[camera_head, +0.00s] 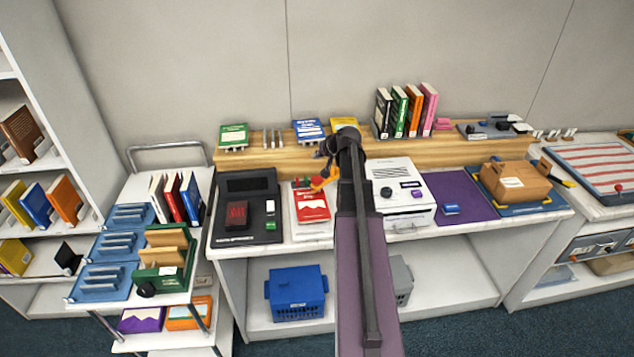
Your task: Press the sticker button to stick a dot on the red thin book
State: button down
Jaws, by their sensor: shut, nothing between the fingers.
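A thin red book (311,206) with a white patch on its cover lies on a white-based unit on the counter. Small red and green parts show just above the book; I cannot tell which one is the sticker button. No dot can be made out on the cover. My arm hides the area right of the book.
A black device (247,208) stands left of the book, and a white machine (401,191) stands to the right. A wooden shelf (275,158) with several books runs behind. A cart (160,240) with books stands at left. A purple mat (458,197) and a cardboard box (514,182) are farther right.

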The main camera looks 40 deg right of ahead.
aim_at(314, 177)
jog(key=shift+f+b, duration=3.45)
jog(key=shift+f, duration=0.2)
jog(key=shift+f+b, duration=1.1)
jog(key=shift+r, duration=0.2)
dwell(0.5)
jog(key=shift+r+p, duration=0.9)
jog(key=shift+p, duration=0.25)
jog(key=shift+r+p, duration=2.5)
jog(key=shift+r, duration=0.05)
